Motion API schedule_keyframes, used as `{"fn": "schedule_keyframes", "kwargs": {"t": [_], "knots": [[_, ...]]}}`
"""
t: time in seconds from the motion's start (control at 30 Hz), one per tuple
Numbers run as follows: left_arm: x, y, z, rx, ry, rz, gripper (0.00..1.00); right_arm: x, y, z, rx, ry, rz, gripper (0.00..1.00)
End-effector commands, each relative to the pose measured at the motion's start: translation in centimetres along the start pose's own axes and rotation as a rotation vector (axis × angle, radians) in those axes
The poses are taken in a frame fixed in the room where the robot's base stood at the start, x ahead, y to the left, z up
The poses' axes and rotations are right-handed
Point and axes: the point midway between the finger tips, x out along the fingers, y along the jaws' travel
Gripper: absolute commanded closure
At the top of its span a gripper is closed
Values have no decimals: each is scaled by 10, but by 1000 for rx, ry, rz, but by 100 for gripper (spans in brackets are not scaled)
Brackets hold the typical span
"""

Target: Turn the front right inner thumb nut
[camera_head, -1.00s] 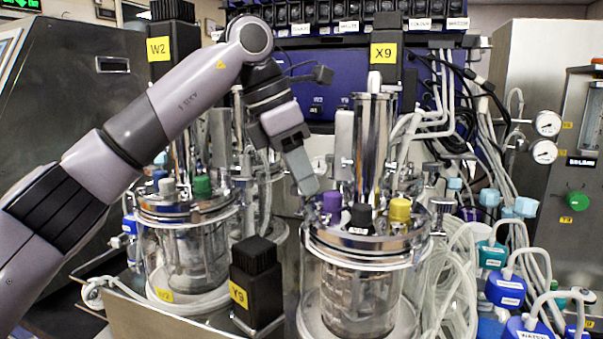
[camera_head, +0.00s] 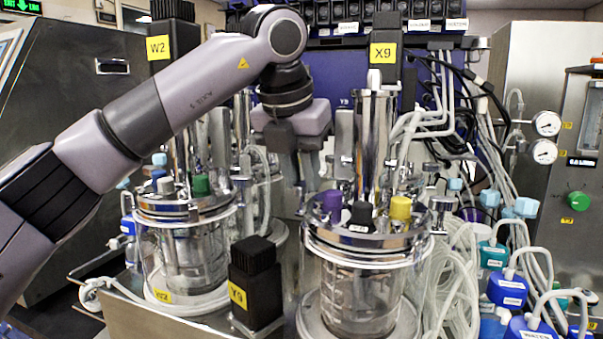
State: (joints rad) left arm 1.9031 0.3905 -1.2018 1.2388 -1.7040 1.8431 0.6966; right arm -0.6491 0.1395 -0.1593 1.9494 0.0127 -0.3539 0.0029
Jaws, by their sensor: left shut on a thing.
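The front right glass vessel (camera_head: 355,300) has a steel lid (camera_head: 390,240) with purple, black and yellow caps on it. A metal thumb nut (camera_head: 441,205) shows at the lid's right edge. My left gripper (camera_head: 305,192) comes down from above to the lid's left edge, beside the purple cap (camera_head: 331,202). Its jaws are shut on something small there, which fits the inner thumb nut. The nut itself is hidden by the fingers. My right gripper is out of view.
The front left vessel (camera_head: 190,255) stands under my left arm. A black block labelled Y9 (camera_head: 256,275) stands between the front vessels. A tall steel column (camera_head: 374,140) rises from the right lid. Tubing (camera_head: 455,265) and blue-capped bottles (camera_head: 508,285) crowd the right.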

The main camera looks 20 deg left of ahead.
Motion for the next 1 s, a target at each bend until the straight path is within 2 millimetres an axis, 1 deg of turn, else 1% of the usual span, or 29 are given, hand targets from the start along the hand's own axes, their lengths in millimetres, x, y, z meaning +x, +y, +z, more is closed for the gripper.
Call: {"fn": "schedule_keyframes", "kwargs": {"t": [0.1, 0.3, 0.83, 0.87, 0.9, 0.93, 1.0], "knots": [[0, 0, 0, -56, -1, 23, 100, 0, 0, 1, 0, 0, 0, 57], [0, 0, 0, -112, -2, 46, 100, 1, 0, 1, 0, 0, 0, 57], [0, 0, 1, -132, -2, 53, 100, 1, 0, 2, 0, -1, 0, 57], [0, 0, 1, -132, -2, 53, 69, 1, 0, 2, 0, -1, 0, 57], [0, 0, 1, -131, -2, 53, 56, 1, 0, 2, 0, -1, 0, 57], [0, 0, 1, -131, -2, 53, 50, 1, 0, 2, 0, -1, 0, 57], [0, 0, 1, -130, -1, 52, 50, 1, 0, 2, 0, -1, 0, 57]]}}
